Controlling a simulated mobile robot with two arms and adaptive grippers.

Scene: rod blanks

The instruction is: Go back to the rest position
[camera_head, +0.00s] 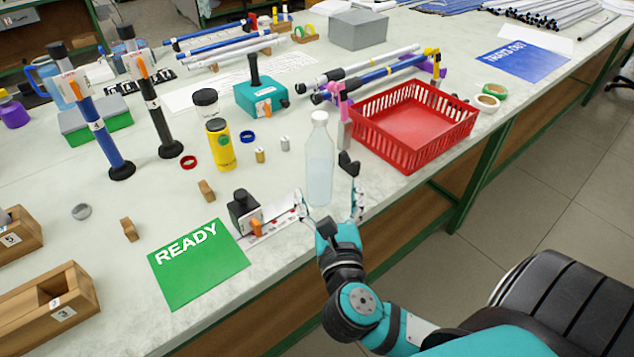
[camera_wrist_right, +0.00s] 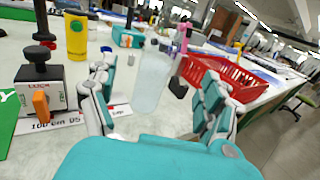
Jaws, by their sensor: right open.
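My right gripper (camera_head: 331,205) is open near the front edge of the table. Its two fingers stand apart, one on each side of the view, and they also show in the right wrist view (camera_wrist_right: 158,100). A translucent white bottle (camera_head: 319,165) stands upright just beyond the fingers. It shows between and beyond them in the right wrist view (camera_wrist_right: 153,80); I cannot tell whether a finger touches it. My left gripper is not in view.
A red basket (camera_head: 415,163) stands right of the bottle. A black device with an orange lever (camera_head: 243,210) and a green READY sheet (camera_head: 198,275) lie to the left. A yellow container (camera_head: 220,150) stands behind.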

